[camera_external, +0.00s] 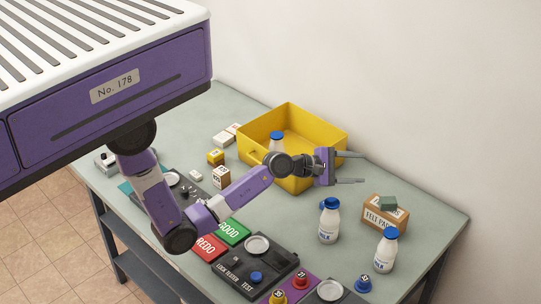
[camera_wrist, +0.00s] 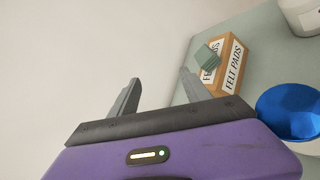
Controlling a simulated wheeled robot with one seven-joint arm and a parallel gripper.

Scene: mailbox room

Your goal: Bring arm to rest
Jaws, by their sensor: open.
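My gripper (camera_external: 350,168) is at the end of my purple and grey arm, above the table (camera_external: 428,216) and in front of the yellow bin (camera_external: 262,132). Its two grey fingers point to the right and stand apart, with nothing between them. In the wrist view my gripper (camera_wrist: 158,92) also shows open and empty, with pale wall behind it. My arm is bent and stretched out over the table.
A felt pads box (camera_external: 384,214) with a green pad (camera_external: 388,203) on top is farther right. A dark tester (camera_external: 252,272), a green GOOD block (camera_external: 233,233) and a red REDO block (camera_external: 207,248) lie nearer.

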